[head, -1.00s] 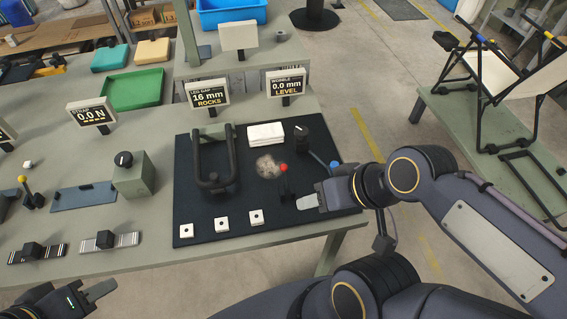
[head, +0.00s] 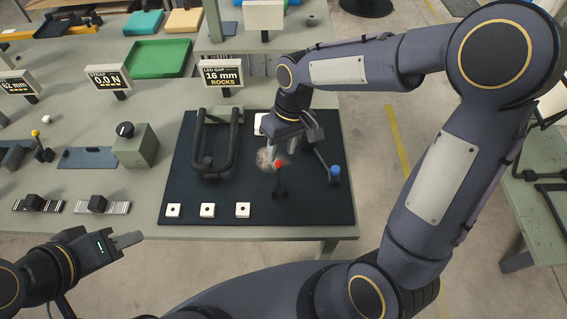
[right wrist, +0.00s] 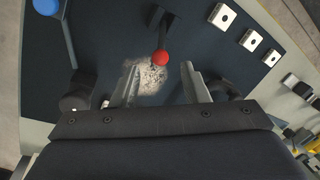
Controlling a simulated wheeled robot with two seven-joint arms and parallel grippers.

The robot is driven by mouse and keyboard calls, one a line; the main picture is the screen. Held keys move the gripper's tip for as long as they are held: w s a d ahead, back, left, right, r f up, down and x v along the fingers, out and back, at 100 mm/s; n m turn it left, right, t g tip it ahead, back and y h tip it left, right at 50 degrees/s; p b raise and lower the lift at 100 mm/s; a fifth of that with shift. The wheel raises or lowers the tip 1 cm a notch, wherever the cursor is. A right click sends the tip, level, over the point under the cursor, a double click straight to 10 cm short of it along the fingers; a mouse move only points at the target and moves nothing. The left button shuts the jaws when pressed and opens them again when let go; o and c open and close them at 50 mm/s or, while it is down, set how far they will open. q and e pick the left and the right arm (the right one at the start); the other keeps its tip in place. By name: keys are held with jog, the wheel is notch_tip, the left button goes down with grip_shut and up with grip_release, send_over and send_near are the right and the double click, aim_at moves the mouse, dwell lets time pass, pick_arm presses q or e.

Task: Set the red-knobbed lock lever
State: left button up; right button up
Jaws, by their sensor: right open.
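The red-knobbed lock lever (head: 280,176) stands on the dark mat (head: 300,210), its red knob on top of a short black stalk. In the right wrist view the red knob (right wrist: 160,57) shows just beyond the fingertips, roughly midway between them. My right gripper (head: 280,155) is open and empty, pointing down just behind the knob, with no contact that I can make out. It also shows in the right wrist view (right wrist: 160,80). My left gripper (head: 128,244) is at the lower left, off the table's front edge; its finger gap is hard to see.
A blue-knobbed lever (head: 335,174) stands right of the red one. A black U-shaped frame (head: 231,150) is to the left. Several white blocks (head: 208,210) line the mat's front. A grey speckled patch (right wrist: 150,78) lies beside the red knob. A sign (head: 222,76) reads 16 mm ROCKS.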

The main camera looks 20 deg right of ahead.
aim_at(279, 175)
jog(key=f, duration=0.2)
jog(key=a+f, duration=0.1)
jog(key=f, duration=0.4)
jog(key=shift+s+a+f, duration=0.1)
jog(key=shift+s+a, duration=0.05)
jog(key=shift+s, duration=0.1)
grip_shut()
